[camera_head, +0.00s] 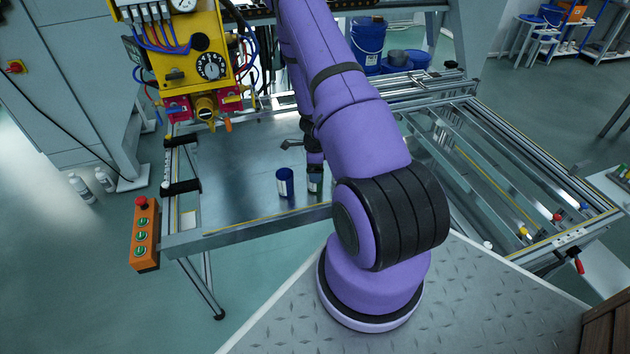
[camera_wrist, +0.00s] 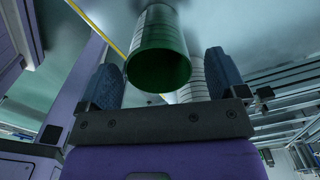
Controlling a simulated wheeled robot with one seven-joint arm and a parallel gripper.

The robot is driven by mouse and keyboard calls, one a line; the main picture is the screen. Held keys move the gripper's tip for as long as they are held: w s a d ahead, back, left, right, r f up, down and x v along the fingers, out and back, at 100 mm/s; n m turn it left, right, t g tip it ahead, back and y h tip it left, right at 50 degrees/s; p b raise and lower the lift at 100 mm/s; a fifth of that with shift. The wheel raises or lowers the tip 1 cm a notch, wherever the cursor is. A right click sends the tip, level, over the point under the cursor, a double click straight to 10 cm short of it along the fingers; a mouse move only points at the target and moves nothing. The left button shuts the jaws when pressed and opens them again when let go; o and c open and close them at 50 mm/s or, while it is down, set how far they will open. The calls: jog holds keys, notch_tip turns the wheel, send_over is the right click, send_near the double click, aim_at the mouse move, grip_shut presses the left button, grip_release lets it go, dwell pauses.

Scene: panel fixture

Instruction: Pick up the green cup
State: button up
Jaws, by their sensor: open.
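The green cup (camera_wrist: 160,62) shows in the wrist view with its dark green open mouth toward the camera. It appears between the two blue-grey fingers of my gripper (camera_wrist: 162,76), with a visible gap on each side. My gripper is open and not closed on the cup. In the head view my gripper (camera_head: 314,163) points down at the panel bed, and a small cup (camera_head: 314,185) shows just below it, partly hidden by my arm. A blue cup (camera_head: 285,183) stands just left of it.
A ribbed pale cylinder (camera_wrist: 193,82) shows behind the green cup in the wrist view. The metal panel bed (camera_head: 235,185) is mostly clear to the left. A yellow control box (camera_head: 190,60) hangs over its back left; black clamps (camera_head: 182,187) sit along the left edge.

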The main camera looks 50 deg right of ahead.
jog(key=shift+f, duration=1.55)
jog(key=c, duration=1)
